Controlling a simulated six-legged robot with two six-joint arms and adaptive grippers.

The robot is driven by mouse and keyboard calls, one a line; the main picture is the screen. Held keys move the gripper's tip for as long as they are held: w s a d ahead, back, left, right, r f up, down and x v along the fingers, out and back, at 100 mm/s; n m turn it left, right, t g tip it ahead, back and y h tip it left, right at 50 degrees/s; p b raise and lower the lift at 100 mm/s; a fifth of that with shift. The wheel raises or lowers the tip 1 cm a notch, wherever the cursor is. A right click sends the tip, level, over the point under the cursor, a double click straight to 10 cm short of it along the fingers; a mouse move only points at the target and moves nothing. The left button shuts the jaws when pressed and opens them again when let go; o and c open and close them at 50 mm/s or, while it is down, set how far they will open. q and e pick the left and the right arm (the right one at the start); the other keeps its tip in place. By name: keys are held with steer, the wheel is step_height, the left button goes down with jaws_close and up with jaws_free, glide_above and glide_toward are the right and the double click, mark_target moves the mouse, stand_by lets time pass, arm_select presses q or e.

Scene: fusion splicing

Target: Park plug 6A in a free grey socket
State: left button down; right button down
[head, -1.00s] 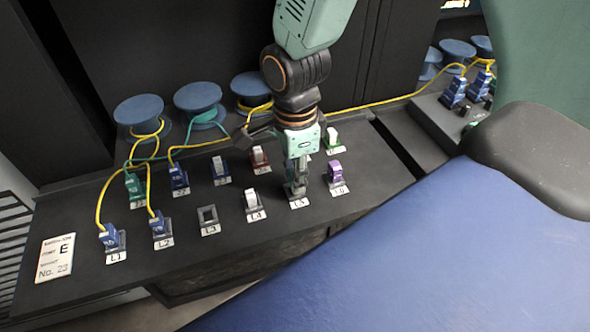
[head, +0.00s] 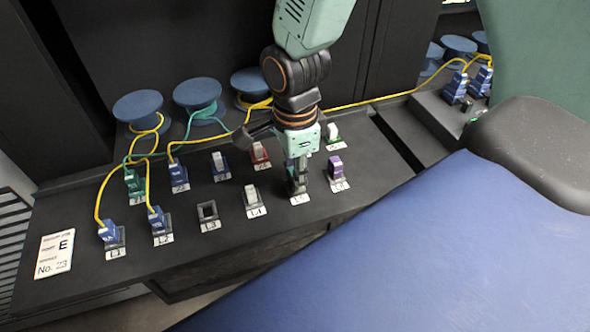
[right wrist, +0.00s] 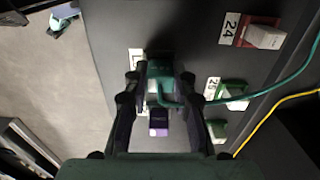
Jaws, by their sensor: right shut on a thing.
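My right gripper (head: 297,188) points down at the front-row place labelled L5 and hides its socket. In the right wrist view its fingers (right wrist: 159,100) are closed on a dark green plug (right wrist: 160,72) with a teal cable (right wrist: 290,78). No number can be read on this plug, and I cannot tell whether it is seated. An empty grey socket (head: 207,211) is at L3. At L4 a white-topped piece (head: 251,195) fills the grey socket. At L6 stands a purple piece (head: 336,167), seen also in the right wrist view (right wrist: 158,124). My left gripper is not in view.
Blue plugs (head: 108,230) with yellow cables stand at L1 and L2. Behind are a green plug (head: 134,182), a blue plug (head: 179,176) and a red socket (head: 260,153). Blue spools (head: 138,108) line the back. Yellow and teal cables cross behind the sockets.

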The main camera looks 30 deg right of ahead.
steer(key=shift+f, duration=0.1)
steer(key=c, duration=1)
jaws_free()
steer(key=shift+c, duration=0.2)
step_height(320, 180, up, 12)
